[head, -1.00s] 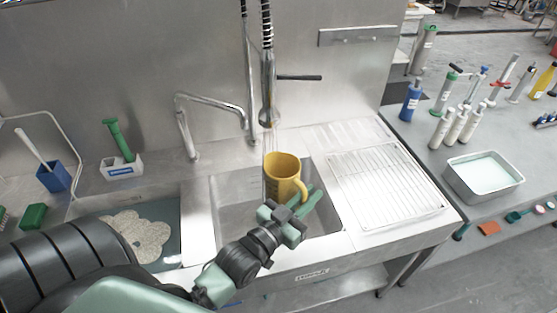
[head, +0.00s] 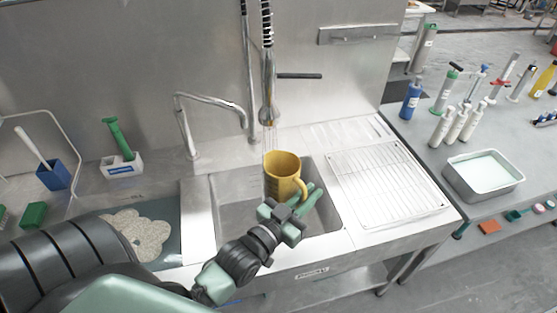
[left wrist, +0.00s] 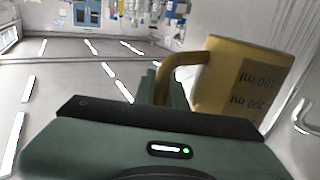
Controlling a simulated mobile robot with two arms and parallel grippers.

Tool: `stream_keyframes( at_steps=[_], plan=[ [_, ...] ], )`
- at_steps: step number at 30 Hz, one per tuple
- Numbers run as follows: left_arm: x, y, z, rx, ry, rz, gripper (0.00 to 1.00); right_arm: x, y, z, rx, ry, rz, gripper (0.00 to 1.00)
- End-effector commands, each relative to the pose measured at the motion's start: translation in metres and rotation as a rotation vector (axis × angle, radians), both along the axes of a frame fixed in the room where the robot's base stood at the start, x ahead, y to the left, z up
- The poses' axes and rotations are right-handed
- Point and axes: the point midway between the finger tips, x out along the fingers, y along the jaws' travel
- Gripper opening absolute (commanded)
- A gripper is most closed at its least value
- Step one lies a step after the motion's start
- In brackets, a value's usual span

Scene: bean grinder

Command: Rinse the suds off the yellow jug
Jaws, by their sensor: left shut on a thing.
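The yellow jug (head: 281,176) is upright over the right-hand sink basin (head: 238,212). My left gripper (head: 307,197) is shut on the jug's handle, on its right side. In the left wrist view the yellow jug (left wrist: 238,82) shows dark volume marks, and its handle runs into the gripper. The spray head (head: 268,115) hangs above the jug, and thin streams of water fall from it at the jug's back left rim. I cannot make out any suds on the jug. My right gripper does not show.
A curved faucet (head: 208,105) stands behind the basin. A wire drying rack (head: 385,182) lies on the right drainboard. Bottles and a metal tray (head: 484,176) stand on the right counter.

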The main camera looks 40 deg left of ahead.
Motion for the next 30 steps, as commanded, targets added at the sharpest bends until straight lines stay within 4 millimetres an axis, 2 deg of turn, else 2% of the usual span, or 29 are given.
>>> stream_keyframes(
  at_steps=[8,24,30],
  plan=[
    [-0.001,-0.001,0.002,0.000,-0.001,0.000,0.00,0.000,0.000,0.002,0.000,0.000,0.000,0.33],
    [-0.033,-0.024,0.037,-0.001,0.001,0.000,0.00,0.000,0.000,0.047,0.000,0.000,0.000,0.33],
    [-0.041,-0.029,0.042,0.000,-0.001,0.000,0.00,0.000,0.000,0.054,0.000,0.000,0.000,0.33]
  ],
)
